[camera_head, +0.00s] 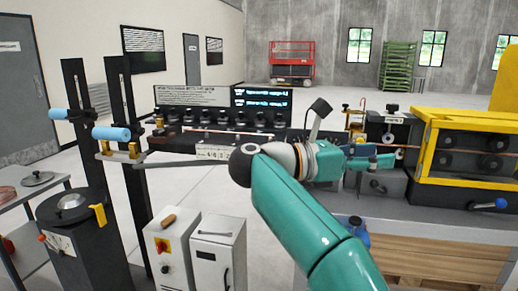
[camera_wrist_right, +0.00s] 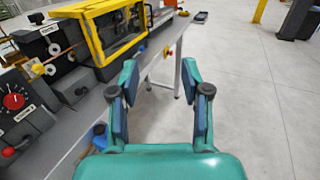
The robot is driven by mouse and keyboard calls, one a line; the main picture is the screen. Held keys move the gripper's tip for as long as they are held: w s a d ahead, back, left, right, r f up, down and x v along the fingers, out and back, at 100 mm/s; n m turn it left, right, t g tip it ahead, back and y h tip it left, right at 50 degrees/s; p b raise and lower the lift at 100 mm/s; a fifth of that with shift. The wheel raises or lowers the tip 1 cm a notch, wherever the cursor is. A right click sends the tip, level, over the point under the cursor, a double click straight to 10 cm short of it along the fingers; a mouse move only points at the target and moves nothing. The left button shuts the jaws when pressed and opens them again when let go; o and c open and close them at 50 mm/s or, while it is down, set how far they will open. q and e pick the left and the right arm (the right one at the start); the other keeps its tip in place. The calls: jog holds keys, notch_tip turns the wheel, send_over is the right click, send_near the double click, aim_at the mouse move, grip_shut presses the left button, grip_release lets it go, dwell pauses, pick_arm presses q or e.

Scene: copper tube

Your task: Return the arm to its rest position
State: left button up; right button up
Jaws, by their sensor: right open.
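My right arm (camera_head: 310,225) is teal and reaches up from the bottom of the head view in front of the machine bench. My right gripper (camera_head: 385,158) points right, toward the yellow-framed machine. In the right wrist view its two fingers (camera_wrist_right: 165,85) are spread apart, with nothing between them. Bench edge and grey floor show beyond the fingers. My left gripper is not in view.
The yellow guard frame (camera_head: 425,140) stands on the bench at the right. Dark machines (camera_head: 225,119) line the back. A grey cabinet (camera_head: 217,250) and a black pedestal (camera_head: 75,225) stand at the left. In the wrist view, open floor (camera_wrist_right: 255,100) lies right.

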jog(key=w+d+f+n+t+h, duration=0.1)
jog(key=w+d+f+n, duration=0.4)
jog(key=d+f, duration=0.3)
jog(key=w+d+f+n+t+h, duration=0.1)
jog(key=w+d+f+n+h, duration=0.1)
jog(key=w+d+f+n, duration=0.6)
notch_tip(320, 180, down, 24)
jog(key=a+f+n+t+y, duration=0.1)
jog(key=a+n+t+y, duration=0.1)
jog(key=n+t+y, duration=0.9)
jog(key=s+a+f+n+g+y, duration=0.45)
jog(key=s+f+n, duration=0.3)
jog(key=f, duration=0.25)
jog(key=s+a+f+n+g+y, duration=0.35)
jog(key=s+a+f+n, duration=0.35)
jog(key=f, duration=0.4)
jog(key=s+a+f+n+g+y, duration=0.1)
jog(key=s+a+n+g+y, duration=0.1)
jog(key=s, duration=0.6)
jog(key=s+a+f+n+g+y, duration=0.1)
jog(key=s+a+n+g, duration=0.2)
jog(key=s+a+n, duration=0.2)
jog(key=s+a+f+n+g+y, duration=0.2)
jog(key=s+a+n, duration=0.1)
jog(key=s, duration=0.7)
jog(key=shift+s+a+n+g+y, duration=0.15)
jog(key=shift+s+n+g+y, duration=0.2)
jog(key=shift+n, duration=0.3)
